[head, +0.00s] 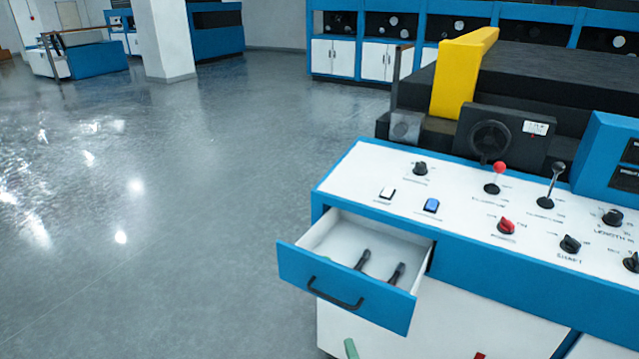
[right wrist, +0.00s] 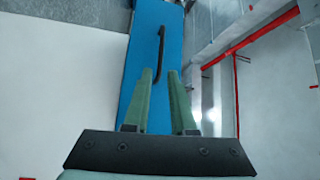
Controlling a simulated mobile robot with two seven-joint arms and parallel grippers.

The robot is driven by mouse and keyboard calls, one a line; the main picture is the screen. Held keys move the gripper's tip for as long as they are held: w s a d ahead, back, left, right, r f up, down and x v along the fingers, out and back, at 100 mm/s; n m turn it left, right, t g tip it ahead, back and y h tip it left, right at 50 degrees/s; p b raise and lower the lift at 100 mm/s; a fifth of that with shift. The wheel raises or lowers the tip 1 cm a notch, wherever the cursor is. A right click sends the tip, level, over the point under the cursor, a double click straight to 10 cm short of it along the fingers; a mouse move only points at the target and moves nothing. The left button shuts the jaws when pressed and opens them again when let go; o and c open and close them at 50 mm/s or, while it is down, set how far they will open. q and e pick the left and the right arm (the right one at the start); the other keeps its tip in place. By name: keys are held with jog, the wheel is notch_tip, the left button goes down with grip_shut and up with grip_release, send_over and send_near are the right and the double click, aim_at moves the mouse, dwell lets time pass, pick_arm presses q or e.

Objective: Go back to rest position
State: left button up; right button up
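My right gripper (right wrist: 160,75) shows two green fingers with a gap between them in the right wrist view, and nothing is held. A blue drawer front (right wrist: 148,45) with a black handle (right wrist: 241,60) lies beyond the fingertips, apart from them. In the head view only a green tip of the right gripper (head: 350,348) shows at the bottom edge, below the drawer (head: 300,272). The drawer is pulled open, with two black-handled items (head: 378,265) inside. My left gripper is in neither view.
The white-topped blue control console (head: 450,205) with knobs, levers and buttons stands at the right. Behind it is a black machine with a yellow part (head: 458,75). The open drawer juts out to the left. Wide grey floor (head: 180,200) is clear at the left, up to a white pillar (head: 163,40).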

jog(key=s+f+n+g+y, duration=0.25)
jog(key=s+n+g, duration=0.35)
jog(key=n+g, duration=0.3)
jog(key=s+d+f+n+g+h, duration=0.1)
jog(key=s+d+n+g+h, duration=0.55)
jog(key=s+d, duration=0.7)
jog(key=w+a+f+t+y+p, duration=0.2)
jog(key=w+a+f+t+p, duration=0.1)
jog(key=a+f+t+p, duration=0.2)
jog(key=shift+f+t+p, duration=0.3)
jog(key=shift+t+p, duration=0.05)
jog(key=shift+p, duration=0.1)
